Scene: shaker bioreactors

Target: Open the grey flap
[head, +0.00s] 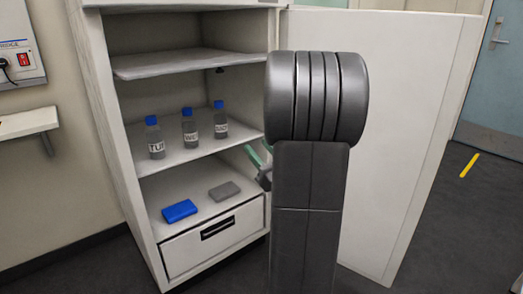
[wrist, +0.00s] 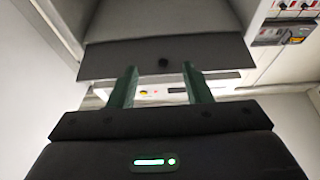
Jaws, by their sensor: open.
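In the wrist view, a dark grey panel with a small round dark knob (wrist: 163,63) stands beyond my fingertips. It looks like the grey flap, and its lower edge hangs over a pale strip; I cannot tell if it is fully closed. My gripper (wrist: 158,78) is open, with two green fingers apart and nothing between them. The knob lies roughly between the fingertips in the picture; contact cannot be told. In the head view, my gripper (head: 258,158) is mostly hidden behind my arm, and I cannot make out the flap there.
An open white cabinet (head: 95,105) holds three blue-capped bottles (head: 189,127), a blue box (head: 179,210) and a grey box (head: 224,190). Its drawer (head: 217,235) is shut. The cabinet door (head: 405,130) stands open at right. Breakers (wrist: 290,22) show upper right in the wrist view.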

